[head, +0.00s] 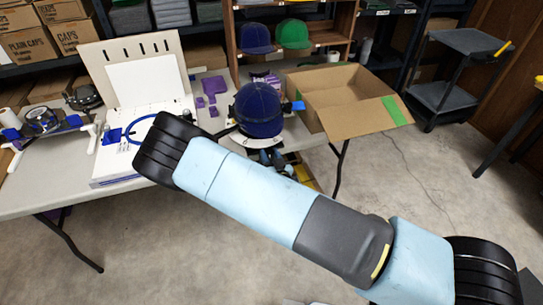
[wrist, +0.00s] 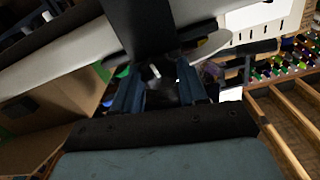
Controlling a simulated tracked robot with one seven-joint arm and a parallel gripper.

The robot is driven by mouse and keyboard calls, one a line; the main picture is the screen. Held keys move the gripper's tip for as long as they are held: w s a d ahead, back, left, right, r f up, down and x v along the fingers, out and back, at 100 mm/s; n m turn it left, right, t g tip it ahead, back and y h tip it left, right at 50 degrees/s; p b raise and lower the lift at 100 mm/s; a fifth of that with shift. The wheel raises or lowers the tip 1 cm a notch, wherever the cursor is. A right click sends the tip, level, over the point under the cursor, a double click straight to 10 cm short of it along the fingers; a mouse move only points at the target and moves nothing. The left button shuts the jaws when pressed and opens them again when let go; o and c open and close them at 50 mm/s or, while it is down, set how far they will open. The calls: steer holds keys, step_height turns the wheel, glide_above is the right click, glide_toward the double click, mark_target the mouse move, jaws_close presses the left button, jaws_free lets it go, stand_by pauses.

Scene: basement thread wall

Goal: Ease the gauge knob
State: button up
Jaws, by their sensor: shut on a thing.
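A navy cap (head: 258,108) sits on the cap gauge (head: 262,143) at the table's front edge in the head view. My gripper (head: 277,159) is just below the gauge, with its blue-grey fingers raised toward its underside. In the wrist view my gripper (wrist: 160,92) has a finger on each side of a small dark part, in shadow under the gauge, and is shut on it. This appears to be the gauge knob; its shape and marks are mostly hidden by the fingers. A dark bracket (wrist: 140,28) of the gauge comes close above the fingers.
An open cardboard box (head: 350,105) stands right of the gauge. Thread spools (wrist: 290,60) and wooden racks show at right in the wrist view.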

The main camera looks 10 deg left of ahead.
steer(key=n, duration=0.4)
steer(key=shift+w+d, duration=0.15)
steer(key=n, duration=0.7)
steer(key=shift+n, duration=0.3)
steer(key=shift+f+n, duration=0.1)
steer(key=shift+n, duration=1.7)
steer(key=o, duration=1.1)
steer(key=shift+c, duration=0.2)
steer(key=shift+s, duration=0.2)
steer(key=v, duration=1.3)
steer(key=shift+s, duration=0.35)
